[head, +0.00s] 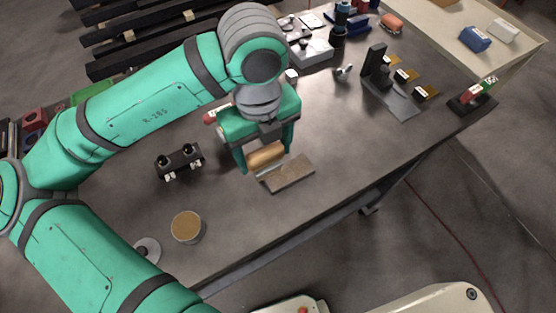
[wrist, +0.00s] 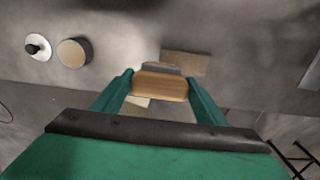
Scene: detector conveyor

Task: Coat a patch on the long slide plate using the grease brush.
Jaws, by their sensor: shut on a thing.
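My gripper (head: 265,160) is shut on the grease brush (head: 268,153), gripping its wooden handle between the two green fingers. In the wrist view my gripper (wrist: 158,79) holds the brush (wrist: 160,87) crosswise, with a dark strip along its far side. The bristles are mostly hidden. The slide plate (head: 290,174), a flat grey block with a brownish, speckled top, lies just right of and below the brush. It also shows beyond the brush in the wrist view (wrist: 186,64). I cannot tell whether brush and plate touch. An open tin (head: 187,226) with tan contents stands nearer the front edge.
A round lid with a dark knob (head: 147,250) lies beside the tin, partly behind my arm. A black two-post fixture (head: 180,161) stands left of the gripper. A black bracket (head: 390,84) and a small stand (head: 472,98) are at the right. The table's front edge is close to the plate.

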